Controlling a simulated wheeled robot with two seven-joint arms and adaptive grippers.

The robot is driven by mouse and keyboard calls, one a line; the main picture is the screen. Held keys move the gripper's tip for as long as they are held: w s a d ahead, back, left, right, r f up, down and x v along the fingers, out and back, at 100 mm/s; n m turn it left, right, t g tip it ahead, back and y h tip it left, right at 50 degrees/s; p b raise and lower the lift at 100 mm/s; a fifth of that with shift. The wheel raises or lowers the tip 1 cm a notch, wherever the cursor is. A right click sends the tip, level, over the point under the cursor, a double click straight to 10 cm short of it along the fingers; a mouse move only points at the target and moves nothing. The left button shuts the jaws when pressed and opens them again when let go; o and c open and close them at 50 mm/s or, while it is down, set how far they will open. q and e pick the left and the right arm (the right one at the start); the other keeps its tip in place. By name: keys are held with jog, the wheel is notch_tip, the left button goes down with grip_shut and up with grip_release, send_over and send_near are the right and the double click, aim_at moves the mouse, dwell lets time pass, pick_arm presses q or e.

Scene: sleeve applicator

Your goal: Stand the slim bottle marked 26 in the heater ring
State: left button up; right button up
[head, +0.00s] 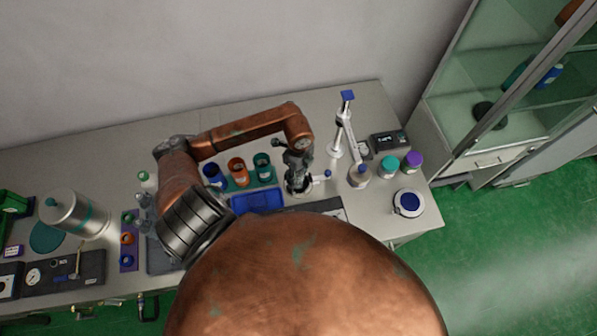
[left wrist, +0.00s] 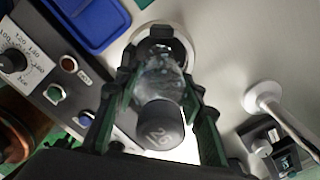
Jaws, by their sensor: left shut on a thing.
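The slim clear bottle (left wrist: 160,85) has a dark grey cap that reads 26. It is between the fingers of my left gripper (left wrist: 158,118), which is shut on it, cap toward the wrist camera. The pale heater ring (left wrist: 183,38) shows just beyond the bottle's far end. That end overlaps the ring's dark opening; I cannot tell whether it is inside or above it. In the head view my left gripper (head: 298,184) is over the bench, right of the blue tray, and hides most of the bottle and ring. My right gripper is not in view.
A control panel with a dial (left wrist: 14,62) and buttons lies beside the ring. A blue tray (head: 257,200) and several coloured jars stand to the left. A stand with a pale post (head: 336,140) and more jars are close on the right.

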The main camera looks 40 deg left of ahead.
pick_arm(q)
jog(key=shift+f, duration=0.15)
jog(key=o, duration=1.5)
jog(key=shift+c, duration=0.2)
jog(key=shift+o, duration=0.7)
jog(key=o, duration=0.3)
